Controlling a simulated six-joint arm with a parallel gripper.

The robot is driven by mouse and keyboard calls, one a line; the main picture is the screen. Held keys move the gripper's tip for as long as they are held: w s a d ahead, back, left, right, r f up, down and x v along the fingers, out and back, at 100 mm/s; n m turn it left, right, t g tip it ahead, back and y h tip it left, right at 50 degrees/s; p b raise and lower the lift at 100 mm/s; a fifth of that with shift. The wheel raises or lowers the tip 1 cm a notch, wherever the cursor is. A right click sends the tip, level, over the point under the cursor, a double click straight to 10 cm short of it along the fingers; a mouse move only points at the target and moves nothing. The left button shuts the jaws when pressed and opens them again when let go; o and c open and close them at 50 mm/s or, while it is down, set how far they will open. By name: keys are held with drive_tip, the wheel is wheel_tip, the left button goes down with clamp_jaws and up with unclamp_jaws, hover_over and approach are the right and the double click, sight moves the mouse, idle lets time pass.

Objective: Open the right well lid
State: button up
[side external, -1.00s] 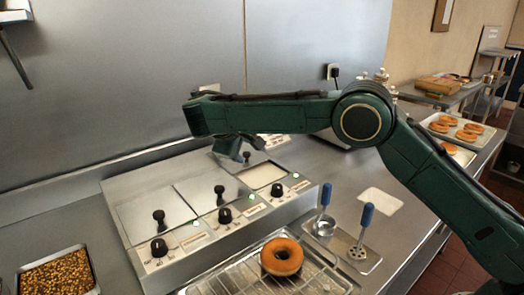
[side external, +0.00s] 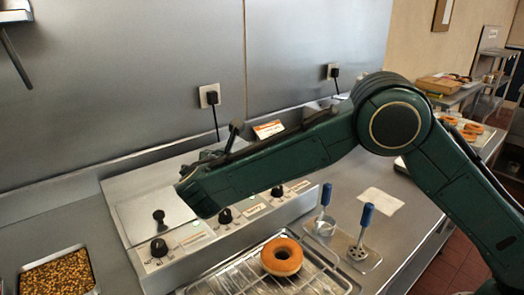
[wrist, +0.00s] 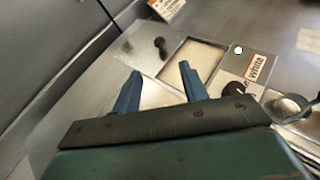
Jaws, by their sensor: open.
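The right well (wrist: 200,62) shows pale glaze through an uncovered opening in the wrist view, beside the "White" label. Its metal lid (wrist: 138,46), with a black knob (wrist: 160,42), lies flat and pushed back toward the wall, leaving the well at least partly open. My gripper (wrist: 160,84) is open and empty. Its two blue fingers are apart from the knob, over shiny metal nearer the camera. In the side view my arm hides the right well and most of the gripper. The left lid (side external: 140,222) with its black knob (side external: 158,215) is closed.
Dials line the unit's front, including one dial (side external: 225,215). A glazed donut (side external: 282,257) sits on a wire rack in front. A nut tray (side external: 57,272) is at front left. An orange-and-white card (side external: 268,130) stands behind.

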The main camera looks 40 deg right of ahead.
drive_tip(key=shift+s+a+n, duration=0.1)
drive_tip(key=shift+n, duration=0.3)
drive_tip(key=x, duration=1.3)
drive_tip(key=shift+w+d+f, duration=0.1)
drive_tip(key=shift+w+d, duration=0.15)
drive_tip(key=shift+w, duration=0.05)
clamp_jaws()
